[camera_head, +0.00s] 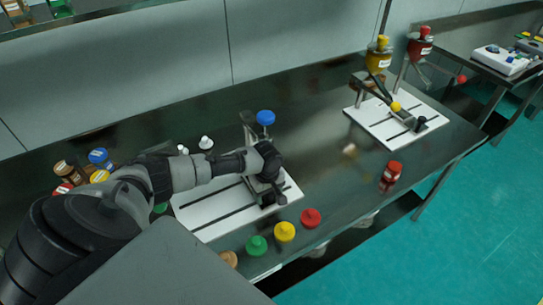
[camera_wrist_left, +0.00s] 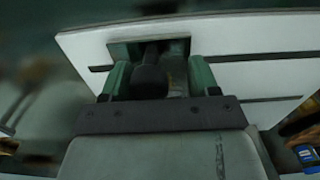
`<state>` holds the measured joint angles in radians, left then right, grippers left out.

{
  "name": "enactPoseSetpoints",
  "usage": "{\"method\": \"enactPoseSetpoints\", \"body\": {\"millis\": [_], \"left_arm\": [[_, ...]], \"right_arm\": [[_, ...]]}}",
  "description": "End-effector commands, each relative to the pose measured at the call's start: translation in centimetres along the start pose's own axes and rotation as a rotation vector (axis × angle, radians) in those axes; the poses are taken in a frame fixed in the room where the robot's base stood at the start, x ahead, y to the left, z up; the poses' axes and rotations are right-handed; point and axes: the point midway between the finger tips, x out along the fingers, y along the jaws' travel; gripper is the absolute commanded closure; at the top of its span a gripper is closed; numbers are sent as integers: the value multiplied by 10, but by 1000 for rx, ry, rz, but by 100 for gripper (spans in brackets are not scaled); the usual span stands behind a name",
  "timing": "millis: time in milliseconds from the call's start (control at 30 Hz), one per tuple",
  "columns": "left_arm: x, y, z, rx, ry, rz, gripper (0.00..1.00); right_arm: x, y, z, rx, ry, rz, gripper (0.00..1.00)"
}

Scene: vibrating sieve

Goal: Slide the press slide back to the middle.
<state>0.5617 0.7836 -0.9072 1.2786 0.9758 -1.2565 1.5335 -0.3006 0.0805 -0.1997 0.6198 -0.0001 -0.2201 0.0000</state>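The white press plate (camera_head: 215,215) lies on the dark table with dark slots along it. It fills the upper part of the left wrist view (camera_wrist_left: 240,77). The press slide (camera_head: 266,198), a small dark block, sits toward the plate's right end. My left gripper (camera_head: 269,188) is down over the slide. In the left wrist view the left gripper's green fingers (camera_wrist_left: 160,82) stand apart on either side of the slide's dark round handle (camera_wrist_left: 149,77). Whether both fingers press on it cannot be told. My right gripper is not in view.
A blue knob (camera_head: 265,117) on a post stands behind the slide. Red (camera_head: 311,217), yellow (camera_head: 285,231) and green (camera_head: 257,245) pieces line the front edge. Bottles (camera_head: 99,158) stand at the left. A second white plate (camera_head: 400,128) is at the right; table between is mostly clear.

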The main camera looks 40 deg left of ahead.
Motion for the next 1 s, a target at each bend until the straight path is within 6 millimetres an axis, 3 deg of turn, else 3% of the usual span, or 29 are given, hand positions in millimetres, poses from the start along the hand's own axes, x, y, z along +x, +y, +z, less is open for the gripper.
{"method": "enactPoseSetpoints", "body": {"millis": [1000], "left_arm": [[-2,-62,0,-1,0,-2,40]], "right_arm": [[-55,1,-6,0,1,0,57]]}}
